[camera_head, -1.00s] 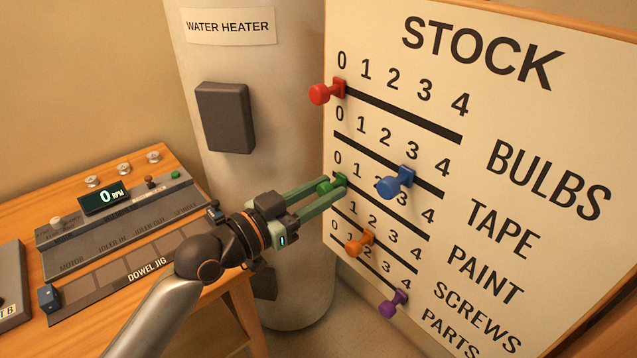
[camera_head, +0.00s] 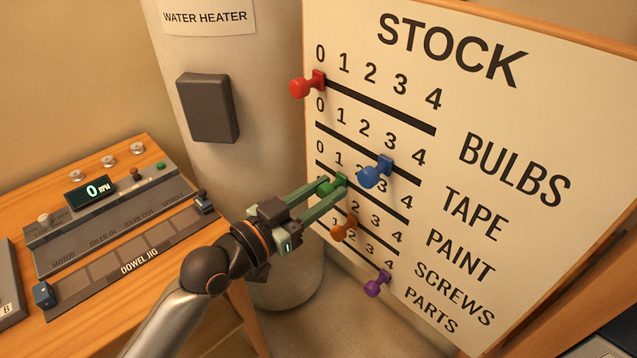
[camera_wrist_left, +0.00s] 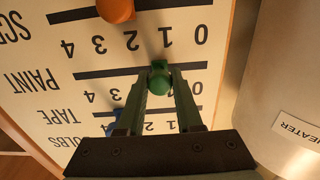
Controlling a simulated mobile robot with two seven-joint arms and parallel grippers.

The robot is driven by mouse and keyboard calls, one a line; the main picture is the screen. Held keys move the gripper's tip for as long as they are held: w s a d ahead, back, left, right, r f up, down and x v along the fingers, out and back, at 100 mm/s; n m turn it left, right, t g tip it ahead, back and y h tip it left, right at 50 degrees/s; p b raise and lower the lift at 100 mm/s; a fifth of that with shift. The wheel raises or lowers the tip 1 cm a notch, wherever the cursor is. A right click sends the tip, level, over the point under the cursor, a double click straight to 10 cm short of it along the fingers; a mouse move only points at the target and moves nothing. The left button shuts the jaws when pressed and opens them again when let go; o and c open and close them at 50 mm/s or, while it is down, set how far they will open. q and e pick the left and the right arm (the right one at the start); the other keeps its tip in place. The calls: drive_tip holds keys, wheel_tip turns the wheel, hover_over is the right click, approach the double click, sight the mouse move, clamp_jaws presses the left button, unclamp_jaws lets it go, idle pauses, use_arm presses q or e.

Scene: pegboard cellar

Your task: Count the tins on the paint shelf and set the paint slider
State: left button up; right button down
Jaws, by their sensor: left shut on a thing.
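The green slider (camera_head: 331,186) sits on the PAINT row of the STOCK board, near the 1. In the left wrist view, which is upside down, the green knob (camera_wrist_left: 159,82) is between the fingertips, level with the 1 or slightly toward the 2. My left gripper (camera_head: 325,186) reaches in from the left and is shut on this knob. The fingers and knob hide part of the PAINT numbers. The paint shelf and its tins are not in view. My right gripper is not in view.
The STOCK board (camera_head: 560,110) also carries a red slider (camera_head: 303,86), a blue slider (camera_head: 374,172) just above the green one, an orange slider (camera_head: 343,229) just below, and a purple slider (camera_head: 376,284). A water heater (camera_head: 255,90) stands left of the board. A workbench (camera_head: 110,295) is at left.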

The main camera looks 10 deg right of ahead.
use_arm(q)
drive_tip(key=shift+s+d+p, duration=0.85)
drive_tip(key=shift+s+p, duration=0.05)
drive_tip(key=shift+s, duration=0.25)
drive_tip(key=o, duration=1.4)
drive_tip(key=shift+s+a, duration=0.1)
drive_tip(key=shift+a, duration=0.15)
drive_tip(key=p+v, duration=0.1)
drive_tip(key=v, duration=0.8)
